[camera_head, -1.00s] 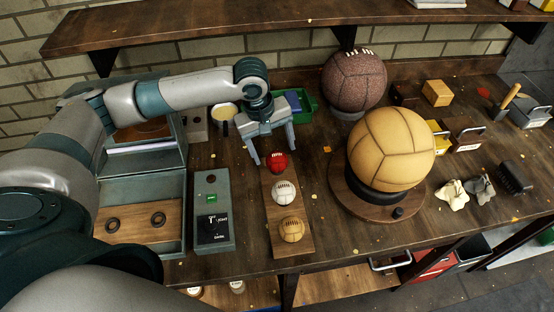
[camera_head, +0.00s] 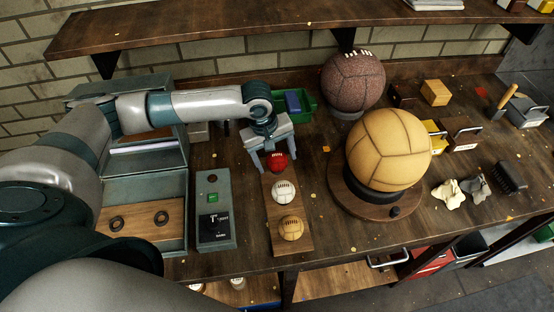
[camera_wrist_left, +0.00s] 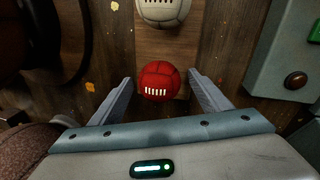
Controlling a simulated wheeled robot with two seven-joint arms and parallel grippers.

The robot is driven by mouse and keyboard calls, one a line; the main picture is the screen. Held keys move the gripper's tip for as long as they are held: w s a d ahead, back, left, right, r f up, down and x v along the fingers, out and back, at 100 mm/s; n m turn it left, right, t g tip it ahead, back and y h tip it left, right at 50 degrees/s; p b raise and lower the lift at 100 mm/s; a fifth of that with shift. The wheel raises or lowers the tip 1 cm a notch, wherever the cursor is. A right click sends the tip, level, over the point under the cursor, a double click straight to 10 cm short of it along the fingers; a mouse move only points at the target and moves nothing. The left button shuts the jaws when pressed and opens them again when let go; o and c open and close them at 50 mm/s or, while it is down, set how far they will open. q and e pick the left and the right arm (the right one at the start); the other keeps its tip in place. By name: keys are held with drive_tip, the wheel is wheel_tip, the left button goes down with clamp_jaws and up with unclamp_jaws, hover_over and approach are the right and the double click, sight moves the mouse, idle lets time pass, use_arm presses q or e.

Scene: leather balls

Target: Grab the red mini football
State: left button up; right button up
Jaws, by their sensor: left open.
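The red mini football (camera_head: 278,161) sits at the far end of a wooden strip (camera_head: 277,248), behind a white mini ball (camera_head: 283,192) and a tan mini ball (camera_head: 291,228). My left gripper (camera_head: 275,166) is open at the red ball, its fingers on either side of it. In the left wrist view the red ball (camera_wrist_left: 160,81) lies between the spread fingers (camera_wrist_left: 160,92), with a visible gap on each side. The white ball (camera_wrist_left: 163,10) is just beyond it. My right gripper is not in view.
A grey control box (camera_head: 215,235) stands left of the strip. A large tan ball (camera_head: 388,150) rests on a round wooden stand to the right. A brown ball (camera_head: 352,80) and a green bin (camera_head: 308,104) are behind.

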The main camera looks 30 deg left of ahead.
sight(277, 154)
use_arm(q)
drive_tip(key=c, duration=1.2)
drive_tip(key=shift+r, duration=0.15)
drive_tip(key=shift+w+r+b, duration=0.1)
drive_tip(key=shift+r+b, duration=0.25)
drive_tip(key=shift+r, duration=0.2)
wheel_tip(277, 154, up, 2)
drive_tip(key=shift+r+b, duration=0.1)
drive_tip(key=shift+b, duration=0.4)
drive_tip(key=s+d+r, duration=0.2)
drive_tip(key=d, duration=0.1)
drive_tip(key=s+d+r+b, duration=0.1)
drive_tip(key=s+d+r, duration=0.2)
drive_tip(key=s+d+r+b, duration=0.1)
drive_tip(key=s+d+r, duration=0.1)
drive_tip(key=d, duration=0.1)
drive_tip(key=shift+s+r, duration=0.2)
drive_tip(key=shift+r, duration=0.05)
